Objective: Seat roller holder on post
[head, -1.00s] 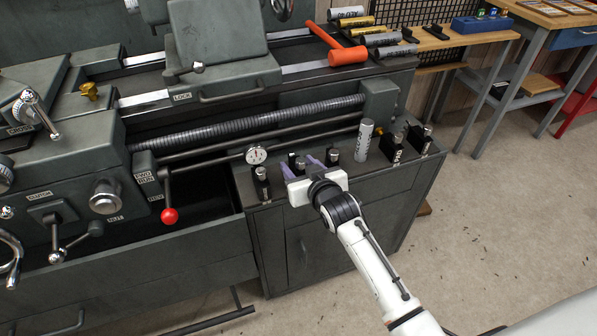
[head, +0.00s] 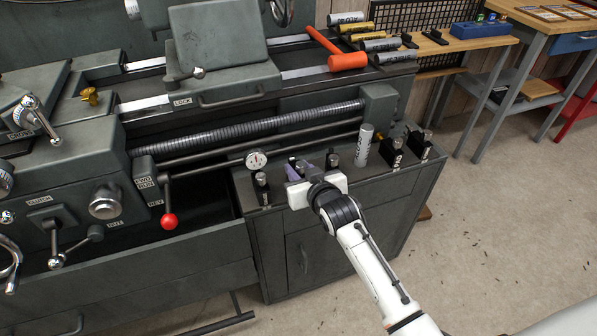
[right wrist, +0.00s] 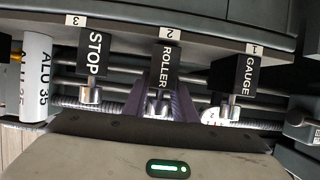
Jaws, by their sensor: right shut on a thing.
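The roller holder, a black block with a white ROLLER label (right wrist: 167,58), stands between the purple fingers of my right gripper (right wrist: 160,100) in the right wrist view. My right gripper (head: 300,168) is shut on it at the front of the cabinet top in the head view, where the fingers and wrist largely hide the holder. A silver tip shows between the fingers. The post beneath is hidden, so I cannot tell how far down the holder sits. My left gripper is not in view.
The STOP holder (right wrist: 93,52) and GAUGE holder (right wrist: 238,76) stand close on either side. A dial gauge (head: 256,160) rises at the left. A silver ALU cylinder (head: 363,146) and two black holders (head: 396,155) stand to the right. The lathe (head: 225,130) fills the back.

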